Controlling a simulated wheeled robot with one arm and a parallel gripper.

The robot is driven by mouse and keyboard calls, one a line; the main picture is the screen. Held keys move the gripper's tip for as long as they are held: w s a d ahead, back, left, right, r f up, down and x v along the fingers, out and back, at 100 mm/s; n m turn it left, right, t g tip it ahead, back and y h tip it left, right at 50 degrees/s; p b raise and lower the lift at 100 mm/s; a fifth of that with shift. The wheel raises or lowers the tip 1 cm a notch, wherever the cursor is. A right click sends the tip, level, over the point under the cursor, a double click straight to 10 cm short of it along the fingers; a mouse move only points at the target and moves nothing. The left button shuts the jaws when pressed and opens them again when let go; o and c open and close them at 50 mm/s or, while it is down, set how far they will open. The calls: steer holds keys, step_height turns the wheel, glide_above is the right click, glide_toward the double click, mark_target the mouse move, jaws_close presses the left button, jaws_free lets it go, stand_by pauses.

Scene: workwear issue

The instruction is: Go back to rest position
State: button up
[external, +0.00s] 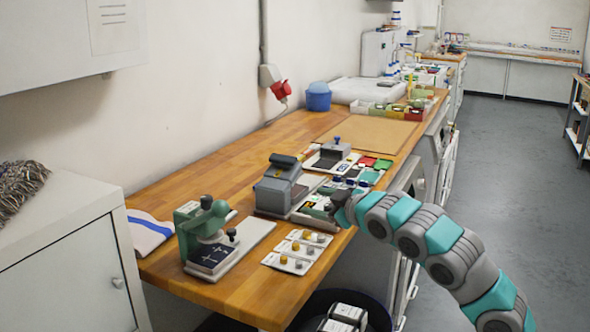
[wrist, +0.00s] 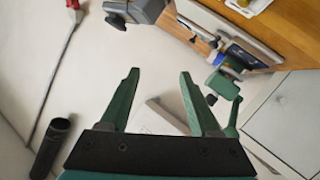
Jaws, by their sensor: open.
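My gripper (external: 341,207) is at the front edge of the wooden bench (external: 165,195), beside the grey press-like device (external: 277,188). The arm reaches in from the lower right. In the wrist view my gripper (wrist: 160,74) has its two green fingers spread, with nothing between them but the pale wall behind. The wrist view is tilted, with the bench (wrist: 285,25) in its upper right corner.
A green device (external: 205,235) stands near the bench's close end, with a white card of round pieces (external: 297,250) beside it. A white cabinet (external: 65,265) stands at left. A dark bin (external: 340,312) is below the bench. The floor (external: 510,190) at right is clear.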

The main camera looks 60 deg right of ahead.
steer(key=s+a+f+g+y+p, duration=0.1)
steer(key=s+a+f+g, duration=0.2)
steer(key=f, duration=0.9)
steer(key=s+a+f+g+y+p, duration=0.1)
steer(key=s+a+f+g+y, duration=0.15)
steer(key=f, duration=0.85)
steer(key=s+a+f+g+y+p, duration=0.1)
steer(key=s+a+f+g, duration=0.25)
steer(key=f, duration=0.85)
steer(key=s+a+f+g+y, duration=0.1)
steer(key=s+a+f+g, duration=0.1)
steer(key=s+f, duration=0.4)
steer(key=s+a+f+g+y, duration=0.1)
steer(key=s+a+f+g, duration=0.2)
steer(key=s+f, duration=0.4)
steer(key=shift+a+f+m+g, duration=0.2)
steer(key=shift+f+m+g, duration=0.2)
steer(key=shift+f+g, duration=0.35)
steer(key=shift+w, duration=0.1)
